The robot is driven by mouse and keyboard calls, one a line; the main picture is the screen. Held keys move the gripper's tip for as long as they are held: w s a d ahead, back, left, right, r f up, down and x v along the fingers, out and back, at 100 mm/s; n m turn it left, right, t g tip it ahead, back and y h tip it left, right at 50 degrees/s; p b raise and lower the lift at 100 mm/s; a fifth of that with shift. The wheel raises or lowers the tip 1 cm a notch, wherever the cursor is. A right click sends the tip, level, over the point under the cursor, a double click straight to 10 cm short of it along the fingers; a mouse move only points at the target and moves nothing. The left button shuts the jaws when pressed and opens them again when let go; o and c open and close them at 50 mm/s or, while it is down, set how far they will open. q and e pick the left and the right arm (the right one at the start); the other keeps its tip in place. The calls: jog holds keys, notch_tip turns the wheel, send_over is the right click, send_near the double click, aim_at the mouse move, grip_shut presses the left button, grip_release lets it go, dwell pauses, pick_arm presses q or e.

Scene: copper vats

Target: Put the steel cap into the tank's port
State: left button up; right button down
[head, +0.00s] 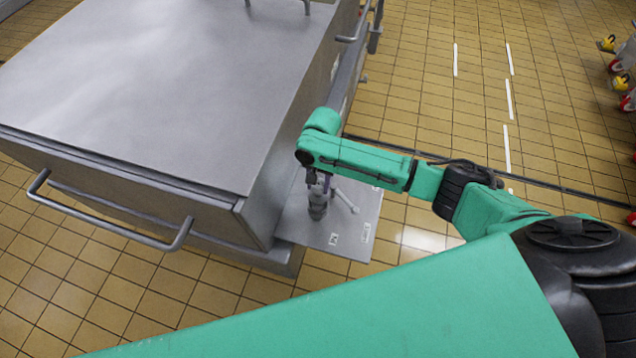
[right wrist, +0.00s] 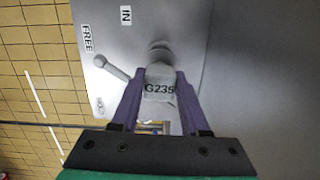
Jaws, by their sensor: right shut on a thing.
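My right gripper (head: 318,180) points down over a grey plate (head: 302,231) beside the big tank (head: 165,85). Its purple fingers (right wrist: 160,118) are shut on the grey steel cap (right wrist: 160,84), which bears the mark "G235". Just beyond the cap, a round grey fitting (right wrist: 159,50), apparently the port, shows in the right wrist view; it also shows under the gripper in the head view (head: 317,209). The cap covers part of it, so I cannot tell whether the cap is seated in it or only above it. My left gripper is out of view.
A ball-ended lever (right wrist: 110,67) sticks out from the fitting, left of the cap in the wrist view. Labels "IN" (right wrist: 126,16), "FREE" (right wrist: 88,39) and a blurred third (right wrist: 101,107) mark the plate. The tank's side wall stands close by. Tiled floor (head: 430,90) is open to the right.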

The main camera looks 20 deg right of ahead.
jog(key=shift+r, duration=0.1)
dwell(0.3)
jog(key=shift+f+b, duration=0.35)
jog(key=shift+f, duration=0.45)
jog(key=shift+f+b, duration=0.95)
jog(key=shift+f, duration=0.9)
jog(key=shift+f, duration=0.55)
jog(key=shift+c, duration=1.6)
grip_release()
jog(key=shift+s, duration=0.1)
